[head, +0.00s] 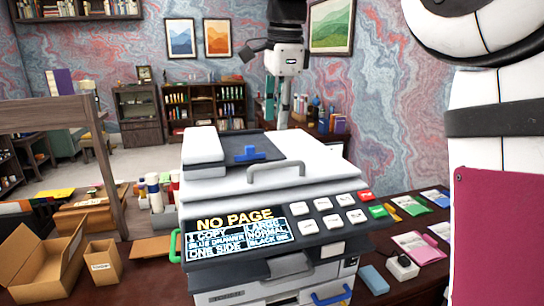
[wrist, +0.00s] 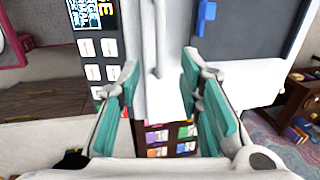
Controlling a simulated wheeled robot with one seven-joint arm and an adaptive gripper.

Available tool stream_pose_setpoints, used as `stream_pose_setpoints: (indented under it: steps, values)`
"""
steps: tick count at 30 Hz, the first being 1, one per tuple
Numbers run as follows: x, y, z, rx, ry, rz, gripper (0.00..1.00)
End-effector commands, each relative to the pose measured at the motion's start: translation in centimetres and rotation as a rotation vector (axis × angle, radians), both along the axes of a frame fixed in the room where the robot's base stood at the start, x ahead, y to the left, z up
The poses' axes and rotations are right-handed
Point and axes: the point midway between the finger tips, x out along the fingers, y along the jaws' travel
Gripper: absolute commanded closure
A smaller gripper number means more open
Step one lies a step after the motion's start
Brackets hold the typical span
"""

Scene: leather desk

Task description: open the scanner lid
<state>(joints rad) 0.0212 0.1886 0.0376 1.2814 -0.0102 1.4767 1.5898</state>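The scanner is a white and grey copier with its pale lid (head: 320,159) lying down flat over the body. A grey bar handle (head: 275,175) runs along the lid's front edge. The handle also shows as a pale bar in the wrist view (wrist: 151,40), ahead of my fingers. A dark feeder tray with a blue guide (head: 250,154) sits on the lid's left part. My gripper (wrist: 161,80) is open and empty, its teal-padded fingers spread wide.
The control panel (head: 334,216) with a "NO PAGE" display (head: 236,230) slopes along the scanner's front. Packets (head: 414,246) and a white box (head: 403,267) lie on the desk at right. Open cardboard boxes (head: 45,267) stand at left. The space above the lid is clear.

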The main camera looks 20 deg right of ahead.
Motion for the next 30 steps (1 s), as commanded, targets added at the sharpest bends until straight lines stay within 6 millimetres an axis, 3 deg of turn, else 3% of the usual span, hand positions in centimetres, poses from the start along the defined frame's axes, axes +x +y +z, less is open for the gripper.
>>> stream_pose_setpoints:
  steps: [9, 15, 21, 30]
  values:
    - [1.0, 0.0, -6.2, 0.0, 0.005, 0.001, 0.67]
    - [1.6, 0.0, -9.2, -0.001, 0.002, 0.001, 0.67]
    - [2.0, 0.0, -10.7, -0.001, 0.0, 0.002, 0.67]
    - [2.1, 0.0, -11.0, 0.0, -0.001, 0.002, 0.67]
